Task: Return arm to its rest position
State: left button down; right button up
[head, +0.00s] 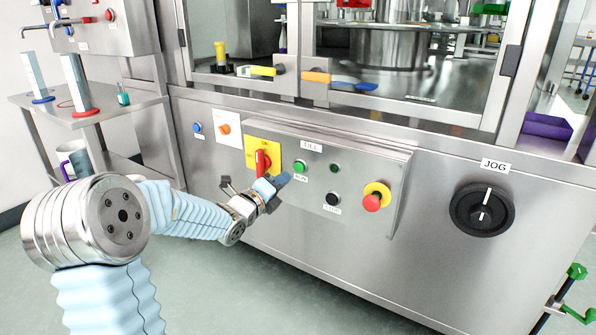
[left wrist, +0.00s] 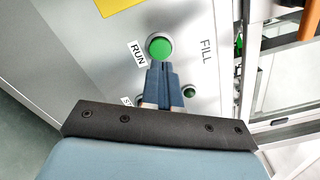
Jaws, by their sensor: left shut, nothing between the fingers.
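My left arm comes in from the left in the head view. My left gripper (head: 284,180) is in front of the FILL panel (head: 394,163), close to the green RUN button (head: 299,167). In the left wrist view the closed blue fingertips (left wrist: 164,68) are just below the green RUN button (left wrist: 159,47), overlapping its lower edge in the picture. I cannot tell whether they touch it. The gripper is shut and empty. My right gripper is not in view.
The panel also has a red rotary switch (head: 263,163) on a yellow plate, a black button (head: 332,199) and a red emergency stop (head: 372,202). A black JOG knob (head: 482,209) is at the right. A steel side table (head: 105,118) stands at the left.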

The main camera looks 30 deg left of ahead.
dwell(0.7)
pick_arm(q)
jog(key=s+d+f+n+g+p, duration=0.1)
jog(key=d+f+n+g+p, duration=0.1)
jog(key=d+f+n, duration=0.35)
jog(key=s+d+f+n+g+h+p, duration=0.1)
jog(key=s+d+f+n+g, duration=0.15)
jog(key=f, duration=0.55)
jog(key=s+d+f+n+g+p, duration=0.1)
jog(key=d+f+n+g+p, duration=0.2)
jog(key=f, duration=0.4)
jog(key=s+d+f+n+g+h+p, duration=0.1)
jog(key=s+d+f+n+g, duration=0.4)
jog(key=s, duration=0.7)
jog(key=s+d+f+n+g+p, duration=0.2)
jog(key=s+d+f+n+g, duration=0.3)
jog(key=s+d+f+n, duration=0.4)
jog(key=s+d+n, duration=0.1)
jog(key=s, duration=0.3)
jog(key=shift+d+f+n+h, duration=0.25)
jog(key=shift+d+n+h, duration=0.05)
jog(key=shift+h, duration=0.1)
jog(key=shift+w, duration=0.15)
